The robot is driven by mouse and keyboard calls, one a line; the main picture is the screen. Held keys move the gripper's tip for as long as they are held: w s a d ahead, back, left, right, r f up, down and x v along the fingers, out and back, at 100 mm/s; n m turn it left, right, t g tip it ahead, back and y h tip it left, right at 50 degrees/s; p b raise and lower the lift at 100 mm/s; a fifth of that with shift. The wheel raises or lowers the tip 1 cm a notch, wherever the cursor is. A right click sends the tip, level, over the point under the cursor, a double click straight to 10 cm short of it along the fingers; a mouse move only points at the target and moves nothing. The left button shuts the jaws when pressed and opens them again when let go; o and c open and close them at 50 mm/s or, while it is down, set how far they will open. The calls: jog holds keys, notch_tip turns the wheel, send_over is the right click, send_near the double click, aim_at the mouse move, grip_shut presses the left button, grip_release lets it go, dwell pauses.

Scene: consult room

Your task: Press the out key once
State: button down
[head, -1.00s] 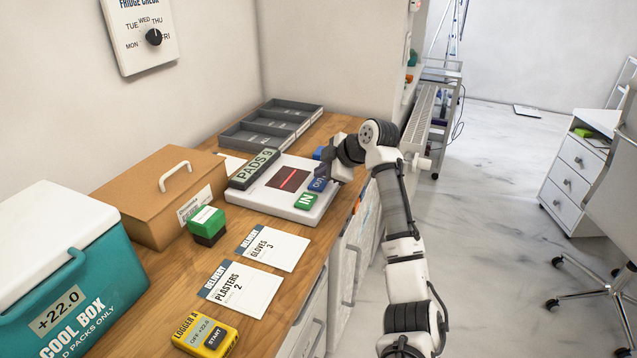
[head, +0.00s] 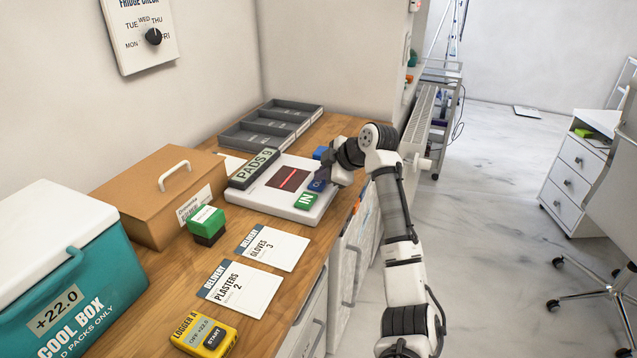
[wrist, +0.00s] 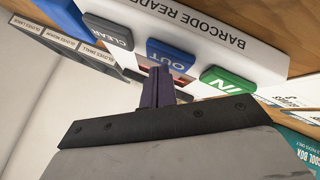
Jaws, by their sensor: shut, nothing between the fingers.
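The blue OUT key (head: 316,186) is on the front right edge of the white barcode reader (head: 245,198), beside the green IN key (head: 305,201). My gripper (head: 326,172) is shut and empty, right at the OUT key, and partly covers it in the head view. In the wrist view the OUT key (wrist: 180,57) stands between the IN key (wrist: 228,82) and the CLEAR key (wrist: 106,31). The shut fingertips (wrist: 160,75) overlap its lower edge there. I cannot tell whether they touch it.
Grey trays (head: 272,125) stand behind. Delivery cards (head: 272,248), a green-topped block (head: 206,220), a brown box (head: 150,190) and a teal cool box (head: 95,290) occupy the counter.

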aim_at(322, 184)
jog(key=shift+f, duration=0.5)
dwell(0.4)
jog(key=shift+r, duration=0.1)
jog(key=shift+r+p, duration=0.4)
jog(key=shift+r, duration=0.45)
jog(key=shift+r+p, duration=1.7)
jog(key=shift+r, duration=0.85)
jog(key=shift+f, duration=0.1)
